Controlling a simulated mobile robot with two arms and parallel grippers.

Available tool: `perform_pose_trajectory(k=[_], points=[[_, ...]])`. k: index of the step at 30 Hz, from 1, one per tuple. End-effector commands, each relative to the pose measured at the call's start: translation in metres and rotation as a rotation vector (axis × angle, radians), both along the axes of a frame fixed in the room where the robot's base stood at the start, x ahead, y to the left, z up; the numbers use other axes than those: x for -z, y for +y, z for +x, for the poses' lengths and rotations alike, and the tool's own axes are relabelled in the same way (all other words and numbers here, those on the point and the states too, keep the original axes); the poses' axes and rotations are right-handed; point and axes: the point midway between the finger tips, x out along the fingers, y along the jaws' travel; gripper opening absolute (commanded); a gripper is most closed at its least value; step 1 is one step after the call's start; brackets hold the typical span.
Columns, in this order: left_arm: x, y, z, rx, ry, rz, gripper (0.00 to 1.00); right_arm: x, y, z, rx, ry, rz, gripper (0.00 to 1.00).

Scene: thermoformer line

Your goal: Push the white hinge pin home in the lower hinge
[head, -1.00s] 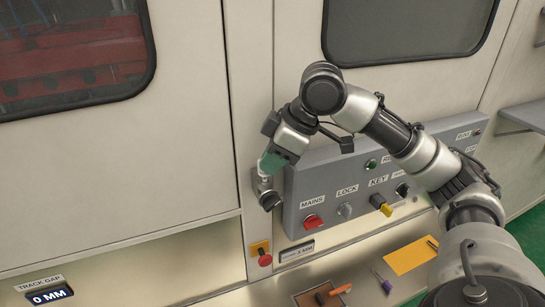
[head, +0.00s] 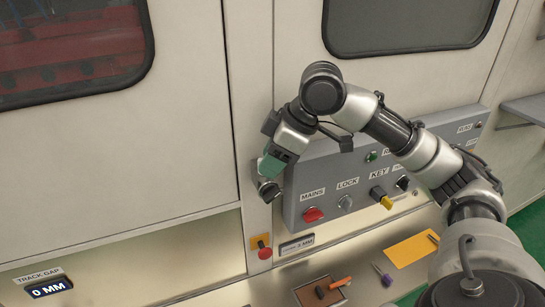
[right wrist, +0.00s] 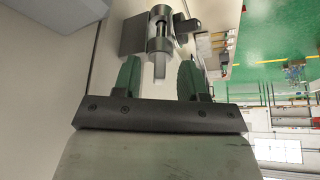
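The lower hinge (head: 268,190) is a grey metal fitting on the door post, left of the control panel. In the right wrist view the hinge (right wrist: 160,30) shows a slotted barrel with a pale pin (right wrist: 160,66) sticking out of its near end. My right gripper (head: 270,167) is at the hinge. In the right wrist view its two green fingers (right wrist: 159,66) stand apart on either side of the pin, with a gap to each side, so it looks open. In the head view the gripper hides the pin. My left gripper is out of view.
The grey control panel (head: 330,215) with its red mains knob (head: 313,214) and yellow key (head: 384,201) is close to the right of the hinge. A red button (head: 264,253) is below. A small tray (head: 304,298) with tools and an orange card (head: 409,250) lie on the ledge.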

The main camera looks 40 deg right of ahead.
Motion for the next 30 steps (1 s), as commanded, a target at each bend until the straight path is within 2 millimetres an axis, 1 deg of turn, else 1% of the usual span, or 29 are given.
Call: perform_pose_trajectory(k=[5,8,11,18,22,25,30], points=[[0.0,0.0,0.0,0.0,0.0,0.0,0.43,0.0,0.0,0.0,0.0,0.0,0.0,0.42],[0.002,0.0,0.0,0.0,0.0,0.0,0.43,-0.004,-0.002,-0.001,0.001,0.0,0.0,0.42],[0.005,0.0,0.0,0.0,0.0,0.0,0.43,-0.016,-0.007,-0.005,0.002,-0.004,0.001,0.42],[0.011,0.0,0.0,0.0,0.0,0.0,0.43,-0.059,-0.023,-0.021,0.001,-0.005,0.001,0.42],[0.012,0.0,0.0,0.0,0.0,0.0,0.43,-0.079,-0.031,-0.029,0.001,-0.005,0.001,0.42],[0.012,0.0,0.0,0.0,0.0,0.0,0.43,-0.089,-0.035,-0.033,0.0,-0.002,0.001,0.42],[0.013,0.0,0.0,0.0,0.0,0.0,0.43,-0.095,-0.037,-0.035,0.0,0.0,0.0,0.42]])
